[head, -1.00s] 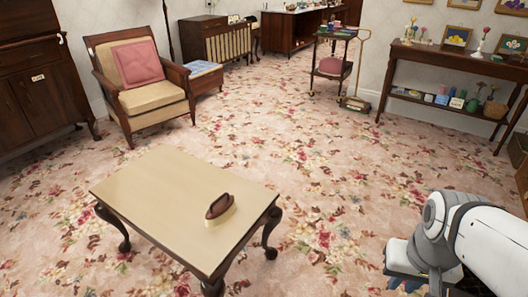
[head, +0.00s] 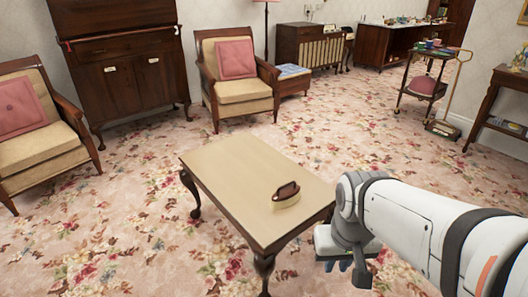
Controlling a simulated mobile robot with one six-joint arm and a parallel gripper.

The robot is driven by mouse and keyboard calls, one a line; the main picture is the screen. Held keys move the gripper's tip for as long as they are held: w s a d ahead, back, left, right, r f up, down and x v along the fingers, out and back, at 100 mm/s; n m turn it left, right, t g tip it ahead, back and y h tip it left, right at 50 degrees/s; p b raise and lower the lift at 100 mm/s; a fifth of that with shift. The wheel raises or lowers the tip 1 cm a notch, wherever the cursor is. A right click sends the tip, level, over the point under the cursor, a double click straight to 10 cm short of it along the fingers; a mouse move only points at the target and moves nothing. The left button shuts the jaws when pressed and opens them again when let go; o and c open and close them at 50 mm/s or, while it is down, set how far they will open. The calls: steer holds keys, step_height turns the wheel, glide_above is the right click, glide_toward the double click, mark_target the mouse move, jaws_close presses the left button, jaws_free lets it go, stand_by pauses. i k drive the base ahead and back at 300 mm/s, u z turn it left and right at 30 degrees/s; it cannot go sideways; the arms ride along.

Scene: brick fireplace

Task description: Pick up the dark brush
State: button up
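The dark brush (head: 287,191) has a dark brown back and a pale lower part. It lies on the right part of a low wooden table (head: 235,181) with a cream top and dark curved legs. My gripper (head: 362,275) shows at the lower right, to the right of the table and the brush in the picture and apart from the brush. Its fingers are small and partly hidden under the wrist, so I cannot tell if they are open or shut.
An armchair with a pink cushion (head: 235,60) stands behind the table, another armchair (head: 35,120) at the left. A dark cabinet (head: 122,75) is against the wall. A trolley (head: 425,85) stands at the back right. Flowered carpet (head: 130,195) around the table is clear.

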mark_target(287, 195)
steer(key=u, duration=0.05)
steer(key=i, duration=1)
steer(key=u, duration=0.05)
